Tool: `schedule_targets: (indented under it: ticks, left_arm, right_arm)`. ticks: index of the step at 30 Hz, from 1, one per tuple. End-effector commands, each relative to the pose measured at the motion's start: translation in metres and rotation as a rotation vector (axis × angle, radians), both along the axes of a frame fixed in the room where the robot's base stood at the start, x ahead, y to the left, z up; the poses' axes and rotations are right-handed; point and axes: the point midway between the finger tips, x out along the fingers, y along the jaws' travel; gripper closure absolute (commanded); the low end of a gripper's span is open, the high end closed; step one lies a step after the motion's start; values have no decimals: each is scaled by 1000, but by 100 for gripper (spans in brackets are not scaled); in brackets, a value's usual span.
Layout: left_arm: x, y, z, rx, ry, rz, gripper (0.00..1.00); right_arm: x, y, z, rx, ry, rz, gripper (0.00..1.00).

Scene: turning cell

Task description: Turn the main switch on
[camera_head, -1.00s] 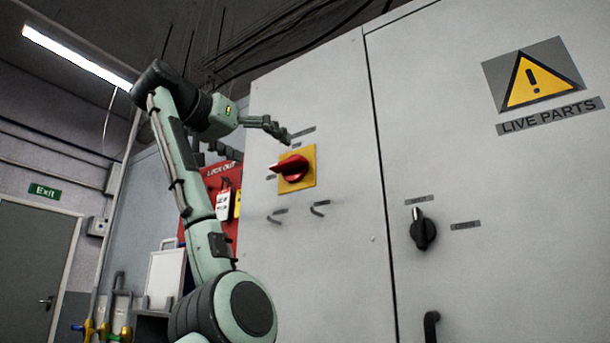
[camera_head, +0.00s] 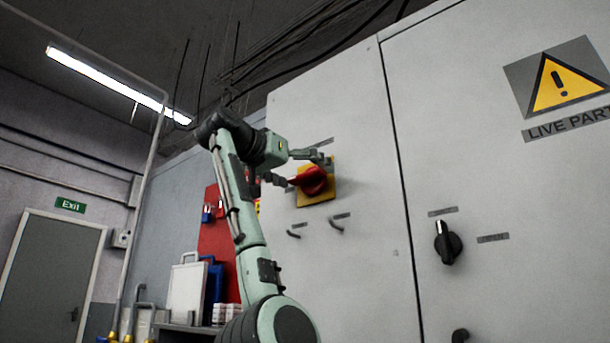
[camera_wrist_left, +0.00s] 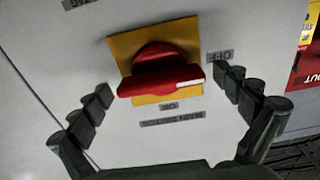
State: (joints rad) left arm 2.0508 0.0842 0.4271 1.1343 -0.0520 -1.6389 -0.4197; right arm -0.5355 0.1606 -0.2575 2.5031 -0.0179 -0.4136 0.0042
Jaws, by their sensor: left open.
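The main switch is a red rotary handle (camera_head: 314,181) on a yellow square plate (camera_head: 329,194), on the grey cabinet front. In the left wrist view the handle (camera_wrist_left: 155,78) lies across the plate (camera_wrist_left: 122,50). Its white mark is at the right end, beside a label (camera_wrist_left: 220,56) that seems to read OFF upside down. Another small label (camera_wrist_left: 168,106) sits below the plate. My left gripper (camera_head: 309,171) is open in front of the switch, with one finger to each side of the handle. I see no clear contact. My right gripper is not in view.
A black rotary knob (camera_head: 447,243) is on the cabinet door to the right, below a yellow warning sign (camera_head: 563,80). Two dark hooks (camera_head: 336,225) stick out under the switch. A red lockout board (camera_head: 217,240) hangs behind my left arm.

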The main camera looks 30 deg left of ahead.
Motion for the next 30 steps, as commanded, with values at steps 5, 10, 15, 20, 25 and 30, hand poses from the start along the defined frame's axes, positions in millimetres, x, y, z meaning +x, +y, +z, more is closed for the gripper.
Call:
schedule_targets:
  ticks: [5, 10, 15, 20, 25, 30]
  left_arm:
    - [0, 0, 0, 0, 0, 0, 19]
    - [0, 0, 0, 0, 0, 0, 40]
    - [0, 0, 0, 1, 0, -1, 50]
    - [0, 0, 0, 21, -2, 0, 50]
    - [0, 1, 0, 89, -6, 1, 50]
    - [0, 1, 0, 209, -16, 2, 50]
  right_arm:
    - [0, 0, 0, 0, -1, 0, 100]
    - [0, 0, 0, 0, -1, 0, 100]
    - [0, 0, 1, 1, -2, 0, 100]
    - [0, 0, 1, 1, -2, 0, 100]
    - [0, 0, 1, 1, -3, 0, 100]
    - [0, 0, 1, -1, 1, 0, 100]
